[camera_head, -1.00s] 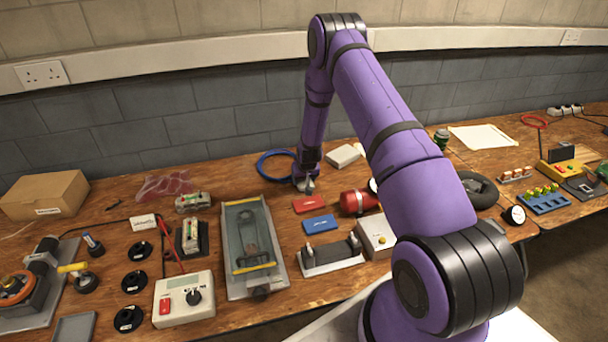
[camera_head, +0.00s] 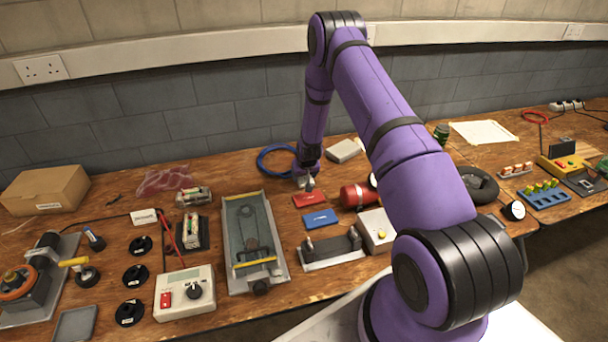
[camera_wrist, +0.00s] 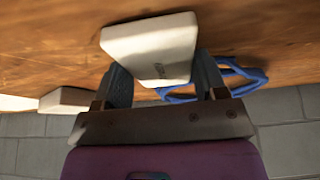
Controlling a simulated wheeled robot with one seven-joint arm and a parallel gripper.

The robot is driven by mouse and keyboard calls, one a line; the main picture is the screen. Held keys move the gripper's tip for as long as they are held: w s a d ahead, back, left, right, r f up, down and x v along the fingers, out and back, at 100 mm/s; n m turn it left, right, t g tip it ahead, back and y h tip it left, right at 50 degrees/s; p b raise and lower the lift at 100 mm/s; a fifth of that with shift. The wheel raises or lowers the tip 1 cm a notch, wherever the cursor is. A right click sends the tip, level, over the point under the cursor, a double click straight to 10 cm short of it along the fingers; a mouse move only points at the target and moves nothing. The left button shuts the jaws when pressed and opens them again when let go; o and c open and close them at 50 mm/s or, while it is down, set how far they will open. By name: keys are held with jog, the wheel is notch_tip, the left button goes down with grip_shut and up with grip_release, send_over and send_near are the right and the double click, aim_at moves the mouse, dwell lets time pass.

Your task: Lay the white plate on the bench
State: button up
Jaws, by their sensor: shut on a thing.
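The white plate (camera_wrist: 150,48) is a pale slab with rounded corners and a small dark mark. In the wrist view it sits between the two grey fingers of my gripper (camera_wrist: 162,82), which is shut on it. The wooden bench (camera_wrist: 50,35) lies beyond it; I cannot tell whether the plate touches the wood. In the head view my gripper (camera_head: 306,184) is low over the back of the bench (camera_head: 240,178), with only a small pale part showing at its tip.
A blue cable coil (camera_head: 275,160) lies left of my gripper and a white box (camera_head: 344,150) to its right. A red box (camera_head: 309,200), blue box (camera_head: 320,219) and red cylinder (camera_head: 357,196) are in front. A tray with a yellow bar (camera_head: 253,240) stands front left.

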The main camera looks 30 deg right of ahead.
jog(key=shift+s+a+f, duration=0.1)
jog(key=shift+s+f, duration=0.15)
jog(key=shift+f, duration=0.4)
jog(key=o, duration=0.9)
jog(key=shift+o, duration=1)
jog(key=shift+s+r, duration=0.1)
jog(key=shift+r, duration=0.5)
jog(key=v, duration=1)
jog(key=shift+r, duration=0.25)
